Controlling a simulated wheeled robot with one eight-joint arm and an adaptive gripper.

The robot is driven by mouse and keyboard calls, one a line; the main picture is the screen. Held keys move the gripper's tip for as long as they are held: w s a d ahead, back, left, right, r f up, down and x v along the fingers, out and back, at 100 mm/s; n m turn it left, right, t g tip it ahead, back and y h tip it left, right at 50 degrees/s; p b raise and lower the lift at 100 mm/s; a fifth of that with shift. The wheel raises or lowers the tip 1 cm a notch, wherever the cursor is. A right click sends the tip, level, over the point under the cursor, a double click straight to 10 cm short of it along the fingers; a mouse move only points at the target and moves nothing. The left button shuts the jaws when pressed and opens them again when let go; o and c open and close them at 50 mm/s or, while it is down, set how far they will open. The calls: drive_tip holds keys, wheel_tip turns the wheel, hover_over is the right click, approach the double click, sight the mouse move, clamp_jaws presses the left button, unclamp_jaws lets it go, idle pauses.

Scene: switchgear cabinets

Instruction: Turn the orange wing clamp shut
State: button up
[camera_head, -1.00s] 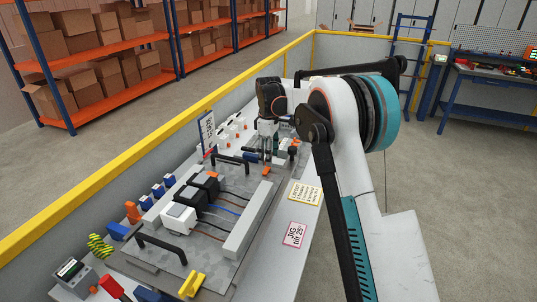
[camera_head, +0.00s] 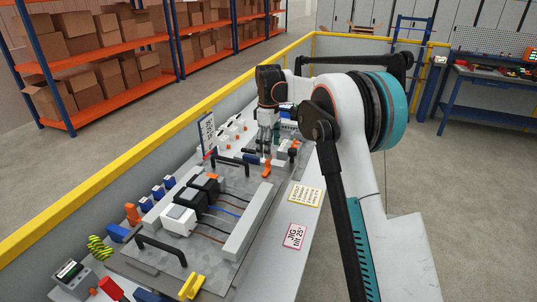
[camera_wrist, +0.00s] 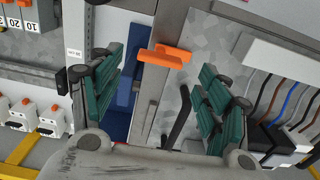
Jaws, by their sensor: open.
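The orange wing clamp (camera_wrist: 165,56) shows in the wrist view near the top middle, lying across a grey metal strip. Its wings run roughly left to right in that picture. My gripper (camera_wrist: 160,64) is open, with one teal-padded finger on each side of the clamp and a gap to both. Nothing is held between the fingers. In the head view my gripper (camera_head: 267,143) points down over the far part of the tilted board. A small orange part (camera_head: 265,161) shows just below it there. I cannot tell how far the fingertips are above the clamp.
A black bar handle (camera_head: 228,166) and a white sign (camera_head: 207,132) stand close to my gripper. Black and white modules with wires (camera_head: 190,208) and a grey duct (camera_head: 250,222) fill the nearer board. Another orange part (camera_head: 132,212) sits at the board's left edge.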

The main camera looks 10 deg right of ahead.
wheel_tip(320, 180, up, 8)
drive_tip(key=shift+f, duration=0.15)
idle(0.4)
